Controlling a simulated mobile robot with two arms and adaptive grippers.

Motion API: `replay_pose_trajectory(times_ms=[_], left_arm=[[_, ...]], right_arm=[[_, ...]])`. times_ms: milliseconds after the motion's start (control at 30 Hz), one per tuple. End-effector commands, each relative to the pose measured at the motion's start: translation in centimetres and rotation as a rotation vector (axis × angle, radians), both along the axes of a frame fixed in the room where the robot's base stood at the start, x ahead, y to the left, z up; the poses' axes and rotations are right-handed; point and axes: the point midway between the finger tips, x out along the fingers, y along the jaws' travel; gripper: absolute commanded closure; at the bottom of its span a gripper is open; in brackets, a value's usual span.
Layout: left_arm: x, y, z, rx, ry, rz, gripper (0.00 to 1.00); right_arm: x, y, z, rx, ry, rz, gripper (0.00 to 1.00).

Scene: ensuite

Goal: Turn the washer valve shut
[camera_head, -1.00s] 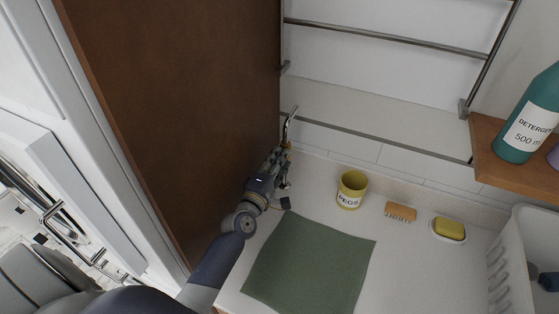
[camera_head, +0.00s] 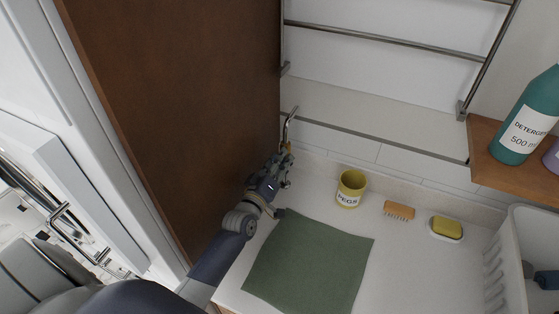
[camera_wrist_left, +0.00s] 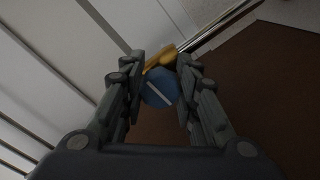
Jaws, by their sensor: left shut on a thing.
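The washer valve has a round blue knob (camera_wrist_left: 160,88) with a white line across it, seen in the left wrist view. The line slants from upper left to lower right there. A brass-coloured valve body (camera_wrist_left: 160,58) shows behind the knob. My left gripper (camera_wrist_left: 158,92) has a finger on each side of the knob and is shut on it. In the head view my left gripper (camera_head: 284,160) is at the wall end of the counter, beside the brown panel, and hides the knob. A bent metal pipe (camera_head: 289,118) rises just above it.
A tall brown panel (camera_head: 190,90) stands close left of the gripper. A white basket (camera_head: 507,262) and detergent shelf (camera_head: 490,150) are at right.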

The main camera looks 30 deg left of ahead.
Motion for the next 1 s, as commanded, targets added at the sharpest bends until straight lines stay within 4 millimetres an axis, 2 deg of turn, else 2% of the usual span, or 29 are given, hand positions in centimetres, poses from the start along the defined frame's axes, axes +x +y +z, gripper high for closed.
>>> replay_pose_trajectory(times_ms=[667,700,767,1000], left_arm=[[0.02,0.01,-0.02,0.060,0.003,0.000,0.95],[0.02,0.01,-0.02,0.060,0.003,0.000,0.65],[0.02,0.01,-0.02,0.060,0.003,0.000,0.51],[0.01,0.01,-0.01,0.058,0.003,0.000,0.50]], right_arm=[[-0.02,0.28,0.11,0.003,0.000,-0.001,0.60],[-0.02,0.28,0.11,0.003,0.000,-0.001,0.60],[-0.02,0.28,0.11,0.003,0.000,-0.001,0.60],[-0.04,0.27,0.12,0.003,0.001,-0.001,0.60]])
